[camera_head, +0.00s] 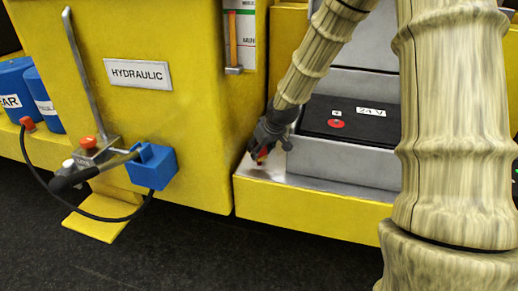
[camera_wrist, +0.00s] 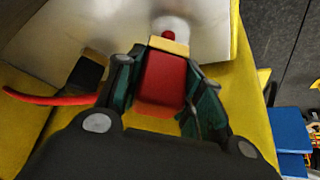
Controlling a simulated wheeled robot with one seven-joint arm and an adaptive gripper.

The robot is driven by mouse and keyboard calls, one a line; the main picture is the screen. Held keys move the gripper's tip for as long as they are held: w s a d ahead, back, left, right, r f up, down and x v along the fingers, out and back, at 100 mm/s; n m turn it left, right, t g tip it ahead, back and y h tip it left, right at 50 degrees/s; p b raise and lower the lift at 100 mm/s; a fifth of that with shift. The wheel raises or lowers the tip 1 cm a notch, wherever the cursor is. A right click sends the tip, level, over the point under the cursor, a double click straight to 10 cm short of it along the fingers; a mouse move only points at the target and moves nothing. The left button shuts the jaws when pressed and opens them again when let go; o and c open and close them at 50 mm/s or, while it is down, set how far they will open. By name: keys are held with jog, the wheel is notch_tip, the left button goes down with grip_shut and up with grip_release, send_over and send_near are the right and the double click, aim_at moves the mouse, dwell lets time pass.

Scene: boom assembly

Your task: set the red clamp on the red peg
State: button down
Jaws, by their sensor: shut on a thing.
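My gripper (camera_head: 259,153) is low over the silver ledge, left of the black battery, in the head view. In the wrist view its fingers are closed on the sides of the red clamp (camera_wrist: 162,82), a red block with a pale strip at its far end. In the head view only a small bit of red shows between the fingers. A small red peg (camera_wrist: 168,36) with a white round patch around it shows just beyond the pale strip. Clamp and peg look close in line; I cannot tell whether they touch.
The black battery (camera_head: 350,121), marked 24 V, has a red disc (camera_head: 336,124) by a plus sign. A red cable (camera_wrist: 40,98) runs to a black block (camera_wrist: 88,72) beside my gripper. The yellow hydraulic cabinet (camera_head: 190,120) stands close left, with a lever (camera_head: 84,75) and blue block (camera_head: 151,166).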

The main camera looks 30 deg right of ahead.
aim_at(260, 156)
jog(key=shift+f, duration=1.5)
dwell(2.7)
jog(key=c, duration=0.9)
grip_release()
jog(key=shift+o, duration=0.2)
jog(key=shift+v, duration=3.75)
